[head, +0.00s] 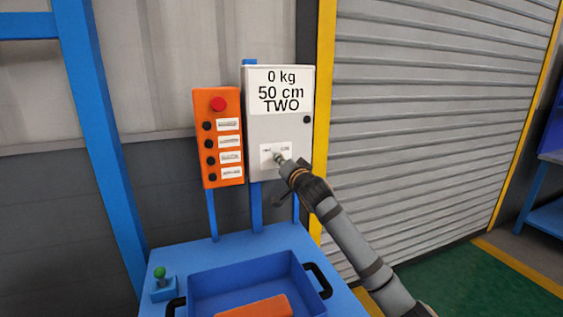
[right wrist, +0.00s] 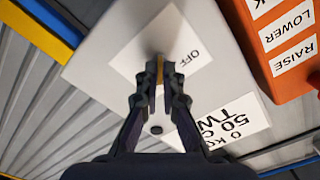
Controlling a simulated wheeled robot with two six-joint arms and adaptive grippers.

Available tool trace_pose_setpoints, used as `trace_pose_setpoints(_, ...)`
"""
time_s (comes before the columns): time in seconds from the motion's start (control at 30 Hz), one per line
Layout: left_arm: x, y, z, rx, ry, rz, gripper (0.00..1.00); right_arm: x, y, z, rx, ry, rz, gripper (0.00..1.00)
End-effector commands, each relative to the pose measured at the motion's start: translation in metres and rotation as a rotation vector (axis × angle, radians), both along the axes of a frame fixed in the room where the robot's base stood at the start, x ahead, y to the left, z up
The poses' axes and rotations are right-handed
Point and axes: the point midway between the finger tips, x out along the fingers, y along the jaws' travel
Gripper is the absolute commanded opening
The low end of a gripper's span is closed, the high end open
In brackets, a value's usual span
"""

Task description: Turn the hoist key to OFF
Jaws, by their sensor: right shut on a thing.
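The hoist key (head: 279,157) sits in the lower front of the light grey box (head: 258,128) whose display reads 0 kg, 50 cm, TWO. My right gripper (head: 287,166) is at the key, its fingers shut on it. In the right wrist view the fingertips (right wrist: 159,92) close around the key (right wrist: 157,66), mostly hidden between them. A white label (right wrist: 130,68) reads OFF on one side of the key; the fingers hide part of it. I cannot tell which way the key points. My left gripper is not in view.
An orange control box (head: 219,138) with a red button (head: 218,104) and black buttons stands close left of the grey box. Below is a blue stand (head: 225,250) with a blue tray (head: 318,291) and a green-topped lever (head: 160,273). A roller shutter (head: 420,120) is at the right.

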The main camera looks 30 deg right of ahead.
Motion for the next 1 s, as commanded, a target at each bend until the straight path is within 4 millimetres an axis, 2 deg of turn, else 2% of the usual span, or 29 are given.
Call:
trace_pose_setpoints(0.27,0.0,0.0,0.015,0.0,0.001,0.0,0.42,0.0,0.0,0.002,-0.18,0.046,-0.002,0.0)
trace_pose_setpoints(1.0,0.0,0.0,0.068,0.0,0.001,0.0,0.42,0.0,0.0,0.003,-0.862,0.21,0.002,0.0)
